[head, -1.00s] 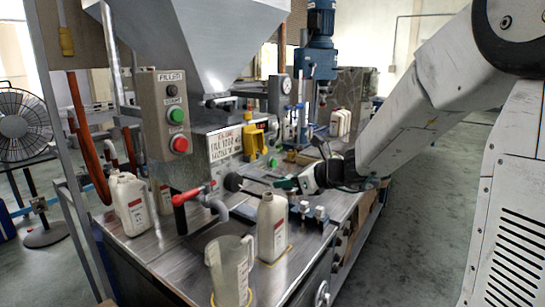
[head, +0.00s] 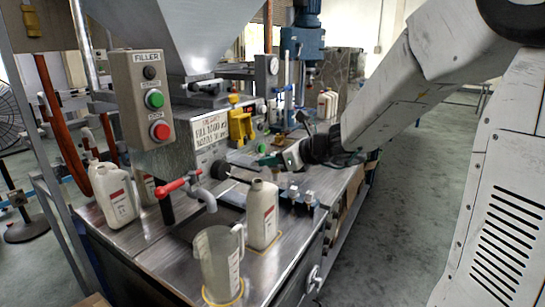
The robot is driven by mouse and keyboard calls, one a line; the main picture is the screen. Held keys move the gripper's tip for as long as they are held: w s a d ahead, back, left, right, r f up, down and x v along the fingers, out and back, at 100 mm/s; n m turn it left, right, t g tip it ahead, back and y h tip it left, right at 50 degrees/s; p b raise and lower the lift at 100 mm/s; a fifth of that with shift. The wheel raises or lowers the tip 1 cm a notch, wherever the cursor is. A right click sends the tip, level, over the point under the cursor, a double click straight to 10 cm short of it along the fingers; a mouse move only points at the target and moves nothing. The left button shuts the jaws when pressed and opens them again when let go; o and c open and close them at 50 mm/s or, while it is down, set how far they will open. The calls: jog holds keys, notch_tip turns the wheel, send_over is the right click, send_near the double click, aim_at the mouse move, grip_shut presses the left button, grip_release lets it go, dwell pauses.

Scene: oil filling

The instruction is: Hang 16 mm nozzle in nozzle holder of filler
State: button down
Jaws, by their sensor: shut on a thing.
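My gripper (head: 266,161) is small in the head view, above the bench behind the white oil bottle. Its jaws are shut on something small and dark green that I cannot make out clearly. The filler's grey outlet spout (head: 204,197) with a red lever (head: 172,187) is at its front, left of my gripper. A row of grey-blue blocks with small fittings (head: 296,199) stands on the bench below and right of my gripper. I cannot tell which part is the nozzle holder, nor read any nozzle size.
A white bottle (head: 262,214) and a clear measuring jug (head: 218,264) stand at the bench front. Another white bottle (head: 115,196) is at the left. The floor at right is clear.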

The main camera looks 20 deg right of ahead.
jog(key=shift+w+a, duration=0.65)
jog(key=shift+w, duration=0.2)
jog(key=shift+w+a, duration=0.6)
jog(key=shift+w, duration=0.3)
jog(key=shift+w+a, duration=0.65)
jog(key=shift+w, duration=0.2)
jog(key=shift+f, duration=0.1)
jog(key=c, duration=1.1)
grip_release()
